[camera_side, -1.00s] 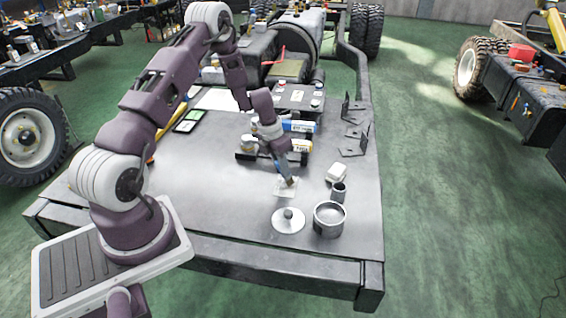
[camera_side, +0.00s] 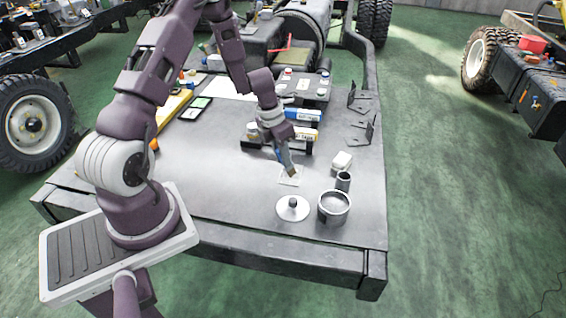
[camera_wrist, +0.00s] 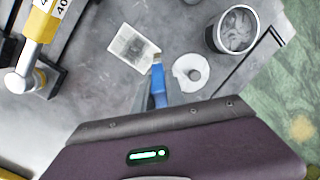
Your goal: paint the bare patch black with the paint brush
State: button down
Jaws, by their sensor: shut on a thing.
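My gripper (camera_side: 286,153) is shut on the blue-handled paint brush (camera_wrist: 157,83), which points down at a tilt. The bare patch (camera_side: 288,179) is a small pale square on the grey deck, with a greyer middle in the wrist view (camera_wrist: 126,47). The brush tip is over or at the patch's edge; I cannot tell whether it touches. The open paint can (camera_side: 333,215) stands to the front right of the patch, its inside streaky grey in the wrist view (camera_wrist: 237,30). Its round lid (camera_side: 292,211) lies to the left of the can.
Cartridges (camera_side: 303,134) lie on a black rack close behind my gripper. Metal brackets (camera_side: 362,127) are at the back right. The deck's left front is clear.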

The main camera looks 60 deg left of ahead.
jog(key=shift+w+v, duration=0.15)
jog(key=shift+v, duration=0.8)
jog(key=shift+w+v, duration=0.2)
jog(key=shift+v, duration=0.75)
jog(key=shift+w+d+r, duration=0.1)
jog(key=w+a+r, duration=0.3)
jog(key=w+a, duration=0.2)
jog(key=a, duration=0.4)
jog(key=shift+a+x, duration=0.2)
jog(key=shift+x, duration=1.9)
jog(key=shift+s, duration=0.2)
